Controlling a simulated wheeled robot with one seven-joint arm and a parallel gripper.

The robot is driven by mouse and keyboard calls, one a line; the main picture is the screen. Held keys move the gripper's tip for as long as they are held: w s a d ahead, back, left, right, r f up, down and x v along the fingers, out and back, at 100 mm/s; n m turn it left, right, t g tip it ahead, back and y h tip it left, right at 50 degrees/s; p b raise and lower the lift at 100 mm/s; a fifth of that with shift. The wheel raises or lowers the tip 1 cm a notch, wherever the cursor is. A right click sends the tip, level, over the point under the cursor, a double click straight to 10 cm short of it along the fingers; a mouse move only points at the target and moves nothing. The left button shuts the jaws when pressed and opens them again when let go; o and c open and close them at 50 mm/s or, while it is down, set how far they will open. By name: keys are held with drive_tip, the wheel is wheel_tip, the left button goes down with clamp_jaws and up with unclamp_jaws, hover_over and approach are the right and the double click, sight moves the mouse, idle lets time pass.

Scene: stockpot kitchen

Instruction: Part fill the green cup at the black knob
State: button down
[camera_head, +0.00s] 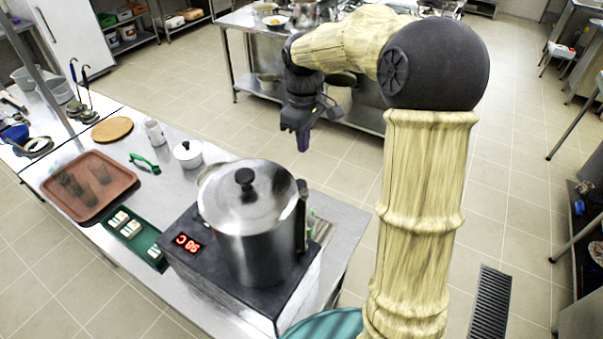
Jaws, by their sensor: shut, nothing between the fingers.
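A large steel stockpot (256,245) stands on a dark-topped heater box near the counter's right end. Its lid is on, with a black knob (245,178) on top. A black upright part (301,216) runs down the pot's right side. A small bit of green (312,222) shows just right of the pot; I cannot tell whether it is the green cup, as the pot hides most of that spot. My gripper (303,143) is shut and empty, pointing down above and behind the pot, apart from everything.
The heater's red display (188,243) is lit. Left on the counter are a brown tray (88,207), a green holder with pale blocks (133,232), a green-handled tool (145,163), a white lidded pot (188,154) and a white cup (155,132). Open floor lies behind the counter.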

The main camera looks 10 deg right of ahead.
sight(300, 183)
drive_tip(key=f+p, duration=0.1)
drive_tip(key=f, duration=0.2)
drive_tip(key=f+p, duration=0.1)
drive_tip(key=f, duration=0.3)
drive_tip(key=f+p, duration=0.1)
drive_tip(key=f, duration=0.3)
drive_tip(key=shift+a+f, duration=0.15)
drive_tip(key=shift+a, duration=0.2)
